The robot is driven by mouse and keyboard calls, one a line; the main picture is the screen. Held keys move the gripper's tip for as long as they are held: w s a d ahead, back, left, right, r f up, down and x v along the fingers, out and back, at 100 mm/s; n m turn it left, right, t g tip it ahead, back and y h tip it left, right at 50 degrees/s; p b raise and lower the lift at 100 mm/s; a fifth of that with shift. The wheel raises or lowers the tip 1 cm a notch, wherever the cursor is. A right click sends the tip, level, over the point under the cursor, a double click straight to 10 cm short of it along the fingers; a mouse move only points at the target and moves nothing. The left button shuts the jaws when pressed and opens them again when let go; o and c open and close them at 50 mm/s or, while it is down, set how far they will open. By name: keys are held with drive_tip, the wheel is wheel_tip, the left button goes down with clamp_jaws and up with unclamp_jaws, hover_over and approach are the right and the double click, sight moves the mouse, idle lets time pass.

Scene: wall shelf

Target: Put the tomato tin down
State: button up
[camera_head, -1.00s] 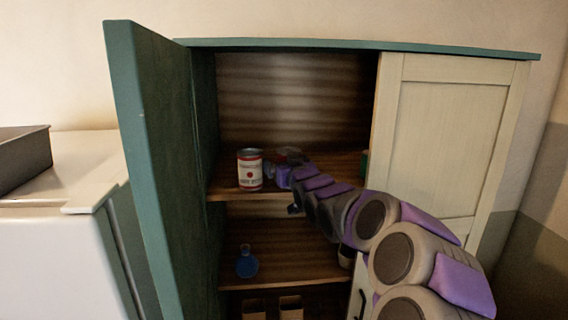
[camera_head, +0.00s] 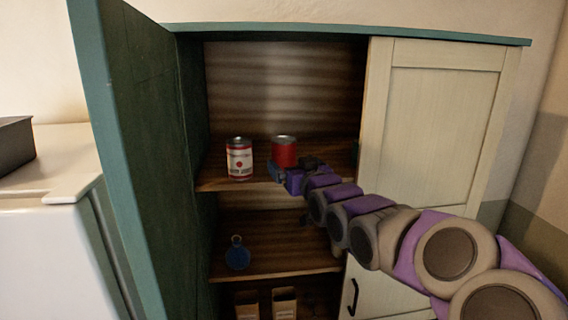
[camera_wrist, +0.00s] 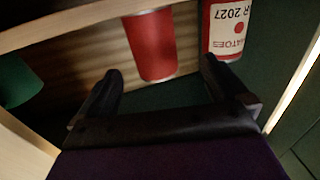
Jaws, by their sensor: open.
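A tin with a white label and red band (camera_head: 239,159) stands upright on the upper cabinet shelf, on the left. In the wrist view its label (camera_wrist: 227,28) shows the letters "ATOES". A plain red tin (camera_head: 284,152) stands upright to its right, its lower part hidden by my gripper; I cannot tell whether its hidden side has the same label. My gripper (camera_wrist: 160,70) is open and empty, at the shelf's front. In the wrist view the red tin (camera_wrist: 152,45) lies beyond and between the fingertips, with no visible contact.
The upper shelf (camera_head: 215,184) has a green thing (camera_wrist: 18,80) on the other side of the red tin. A blue flask (camera_head: 237,254) stands on the shelf below. The open green door (camera_head: 140,150) bounds the left; the closed cream door (camera_head: 440,130) bounds the right.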

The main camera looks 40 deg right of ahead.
drive_tip(key=s+a+f+n+g+y, duration=0.15)
drive_tip(key=s+a+f+g, duration=0.3)
drive_tip(key=a+f, duration=0.5)
drive_tip(key=s+a+f+n+g+y, duration=0.1)
drive_tip(key=s+a+f+g+y, duration=0.3)
drive_tip(key=a+f, duration=0.6)
drive_tip(key=s+a+f+g, duration=0.2)
drive_tip(key=s+a+g, duration=0.1)
drive_tip(key=s, duration=0.5)
drive_tip(key=s+a+f+g, duration=0.2)
drive_tip(key=s+a+g, duration=0.2)
drive_tip(key=s, duration=0.4)
drive_tip(key=s+a+f+n+g, duration=0.1)
drive_tip(key=s+a+f+g, duration=0.2)
drive_tip(key=s+a, duration=0.2)
drive_tip(key=s, duration=0.3)
drive_tip(key=shift+s, duration=0.25)
drive_tip(key=shift+f+g, duration=0.15)
drive_tip(key=shift+g, duration=0.1)
wheel_tip(320, 180, down, 13)
drive_tip(key=b, duration=1.3)
